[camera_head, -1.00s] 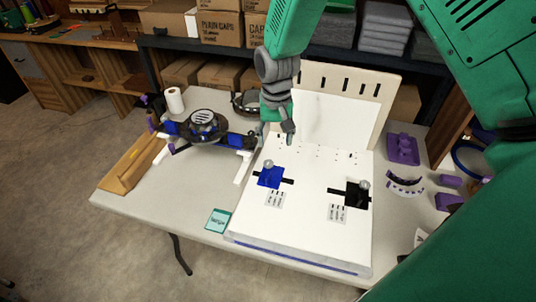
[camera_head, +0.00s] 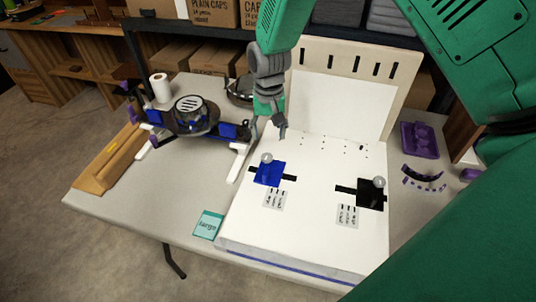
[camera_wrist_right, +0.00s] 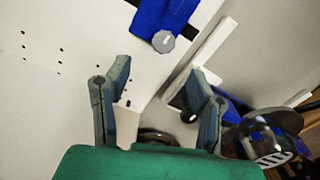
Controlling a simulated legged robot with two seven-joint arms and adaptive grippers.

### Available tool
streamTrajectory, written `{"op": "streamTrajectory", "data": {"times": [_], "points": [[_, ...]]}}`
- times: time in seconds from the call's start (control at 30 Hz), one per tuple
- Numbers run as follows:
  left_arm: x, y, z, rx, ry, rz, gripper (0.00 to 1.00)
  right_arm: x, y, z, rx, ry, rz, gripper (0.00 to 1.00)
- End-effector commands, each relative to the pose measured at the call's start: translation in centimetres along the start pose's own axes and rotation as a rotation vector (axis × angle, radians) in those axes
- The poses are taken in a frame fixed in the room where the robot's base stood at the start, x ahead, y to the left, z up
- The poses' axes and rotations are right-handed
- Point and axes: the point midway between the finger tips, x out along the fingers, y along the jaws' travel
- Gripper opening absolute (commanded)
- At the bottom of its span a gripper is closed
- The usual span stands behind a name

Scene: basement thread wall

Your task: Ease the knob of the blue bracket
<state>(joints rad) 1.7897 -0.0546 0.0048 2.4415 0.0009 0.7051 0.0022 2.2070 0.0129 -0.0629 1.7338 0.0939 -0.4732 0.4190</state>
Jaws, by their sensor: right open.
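The blue bracket (camera_head: 274,174) sits on the white board (camera_head: 310,220), left of its middle, with a pale grey knob (camera_head: 266,158) at its upper left corner. In the right wrist view the blue bracket (camera_wrist_right: 158,14) is cut off by the top edge, and its grey faceted knob (camera_wrist_right: 163,41) shows clearly. My right gripper (camera_head: 268,130) is open and empty, beyond the knob on the board's far side and apart from it. In the wrist view its fingers (camera_wrist_right: 160,80) are spread, with the knob ahead of them. My left gripper is not in view.
A black bracket (camera_head: 369,193) with a similar knob sits on the board's right. A slotted upright panel (camera_head: 345,90) stands behind. Left are a round dark device (camera_head: 193,115) on white legs, a paper roll (camera_head: 160,87) and a teal card (camera_head: 208,225). Purple parts (camera_head: 420,140) lie right.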

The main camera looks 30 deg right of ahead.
Motion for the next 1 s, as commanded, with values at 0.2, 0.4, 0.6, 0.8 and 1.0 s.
{"op": "streamTrajectory", "data": {"times": [0.2,0.4,0.6,0.8,1.0], "points": [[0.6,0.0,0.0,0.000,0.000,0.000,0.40,4.9,-0.1,0.1,-0.001,-0.002,0.003,0.50],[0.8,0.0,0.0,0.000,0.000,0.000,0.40,7.7,0.0,0.0,0.000,-0.001,0.000,0.50],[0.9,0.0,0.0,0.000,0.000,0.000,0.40,8.7,0.0,0.0,0.000,0.001,-0.001,0.50],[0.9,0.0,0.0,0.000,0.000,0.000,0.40,8.8,0.0,0.0,0.000,0.001,-0.001,0.50],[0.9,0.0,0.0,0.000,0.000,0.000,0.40,8.8,0.0,0.0,0.000,0.001,0.000,0.01]]}}
